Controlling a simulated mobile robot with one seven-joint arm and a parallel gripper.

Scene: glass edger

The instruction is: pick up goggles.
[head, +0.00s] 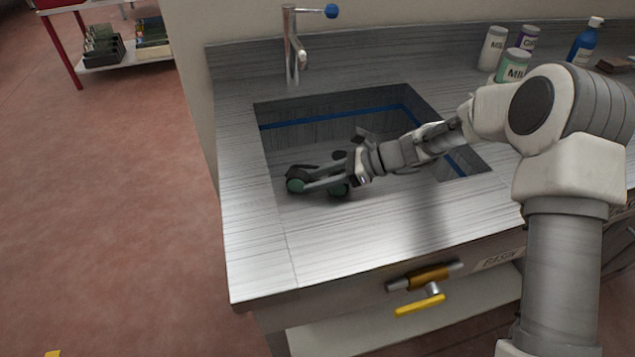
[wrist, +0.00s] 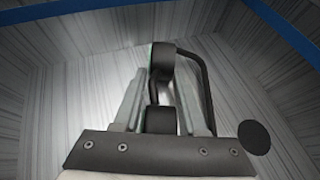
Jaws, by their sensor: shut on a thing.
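The goggles (head: 297,186) are dark with green round parts. They are in the sink basin (head: 285,125), near its front left corner in the head view. My gripper (head: 316,181) reaches down into the basin from the right and is shut on the goggles. In the wrist view, the goggles (wrist: 163,58) show as a dark piece with a thin dark strap, between the two fingers of my gripper (wrist: 161,88). The fingers hide part of them. I cannot tell whether the goggles touch the basin floor.
The basin walls with a blue stripe (head: 335,122) surround my gripper. A faucet (head: 292,50) stands behind the basin. Several jars (head: 514,66) and a blue bottle (head: 585,42) stand at the back right. The counter's front strip (head: 330,245) is clear.

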